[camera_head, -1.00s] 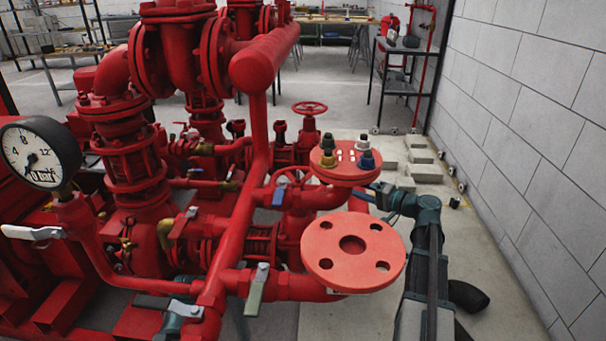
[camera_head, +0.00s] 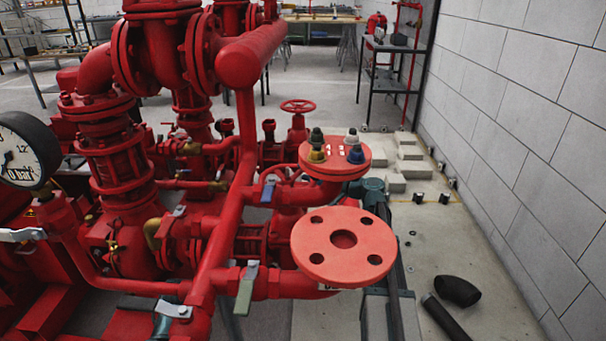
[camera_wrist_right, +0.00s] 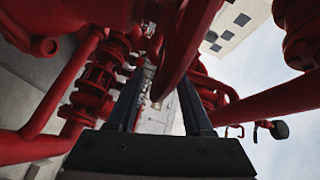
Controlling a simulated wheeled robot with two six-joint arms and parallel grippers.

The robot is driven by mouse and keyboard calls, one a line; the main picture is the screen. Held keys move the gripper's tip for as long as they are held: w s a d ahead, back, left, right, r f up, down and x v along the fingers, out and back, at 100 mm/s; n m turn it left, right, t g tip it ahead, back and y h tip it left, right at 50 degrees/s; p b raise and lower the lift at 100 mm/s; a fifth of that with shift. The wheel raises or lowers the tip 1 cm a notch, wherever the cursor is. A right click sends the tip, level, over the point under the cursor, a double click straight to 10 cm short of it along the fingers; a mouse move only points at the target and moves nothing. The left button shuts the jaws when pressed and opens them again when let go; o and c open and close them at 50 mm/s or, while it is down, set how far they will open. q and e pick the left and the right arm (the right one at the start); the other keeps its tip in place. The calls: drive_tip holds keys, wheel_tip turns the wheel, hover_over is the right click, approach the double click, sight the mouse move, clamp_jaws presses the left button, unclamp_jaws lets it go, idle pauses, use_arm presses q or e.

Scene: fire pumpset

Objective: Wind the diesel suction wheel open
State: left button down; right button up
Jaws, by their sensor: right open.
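A red handwheel (camera_head: 298,106) stands on an upright valve behind the pipework. A second red wheel (camera_head: 270,178) shows only in part behind the pipes, beside a blue lever. The pictures do not show which one is the diesel suction wheel. My right arm reaches forward past the flanges in the head view, and its gripper is hidden there behind the red pipe. In the right wrist view my right gripper (camera_wrist_right: 162,82) is open, with two dark fingers apart. A curved red edge (camera_wrist_right: 185,50) shows in the gap between them; contact cannot be told. My left gripper is not seen.
A round red flange (camera_head: 343,248) and a flange with coloured caps (camera_head: 335,155) stand close beside my right arm. A pressure gauge (camera_head: 22,150) is at left. A block wall (camera_head: 530,120) bounds the right side.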

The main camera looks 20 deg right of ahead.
drive_tip(key=shift+x, duration=0.8)
clamp_jaws()
idle(1.0)
